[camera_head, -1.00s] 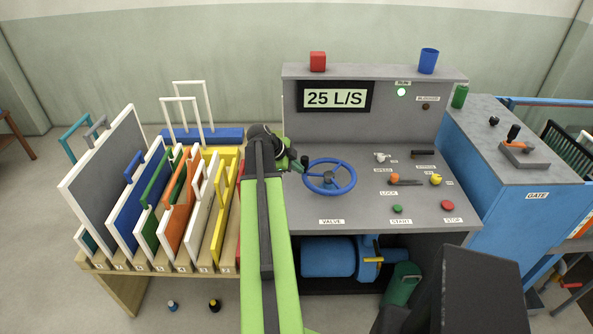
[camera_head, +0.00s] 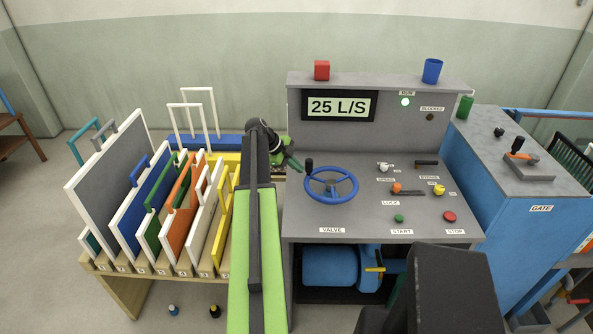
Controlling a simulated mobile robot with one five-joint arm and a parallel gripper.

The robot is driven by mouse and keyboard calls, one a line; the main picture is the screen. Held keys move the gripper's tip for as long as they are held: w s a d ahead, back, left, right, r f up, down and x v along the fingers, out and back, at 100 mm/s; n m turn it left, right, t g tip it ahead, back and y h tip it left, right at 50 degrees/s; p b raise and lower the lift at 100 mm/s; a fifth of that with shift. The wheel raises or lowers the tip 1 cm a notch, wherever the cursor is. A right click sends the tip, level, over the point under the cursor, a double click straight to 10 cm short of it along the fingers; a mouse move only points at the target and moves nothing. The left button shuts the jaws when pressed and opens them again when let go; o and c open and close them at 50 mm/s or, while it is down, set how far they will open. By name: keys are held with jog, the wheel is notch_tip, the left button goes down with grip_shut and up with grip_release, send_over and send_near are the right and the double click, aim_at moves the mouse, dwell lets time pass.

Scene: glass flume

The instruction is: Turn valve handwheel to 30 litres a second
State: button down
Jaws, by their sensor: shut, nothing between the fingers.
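The blue valve handwheel (camera_head: 331,197) lies on the sloping desk of the grey console, above the VALVE label (camera_head: 332,230). Its dark knob stands up at the upper left of the rim. The display (camera_head: 338,106) reads 25 L/S. My gripper (camera_head: 296,165) is shut and empty, just left of the knob, with its tip pointing toward it. A small gap seems to show between tip and knob. My green and black arm reaches up the picture, left of the wheel.
Right of the wheel are an orange-ended lever (camera_head: 397,188), a green START button (camera_head: 398,218) and a red STOP button (camera_head: 449,216). A red block (camera_head: 321,70) and a blue cup (camera_head: 431,70) stand on the console top. A rack of coloured panels (camera_head: 160,210) is at left.

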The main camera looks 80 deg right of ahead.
jog(key=shift+s, duration=0.45)
jog(key=w+a+r+p, duration=0.6)
jog(key=w+r+p, duration=0.1)
jog(key=r+p, duration=0.1)
jog(key=shift+w, duration=0.3)
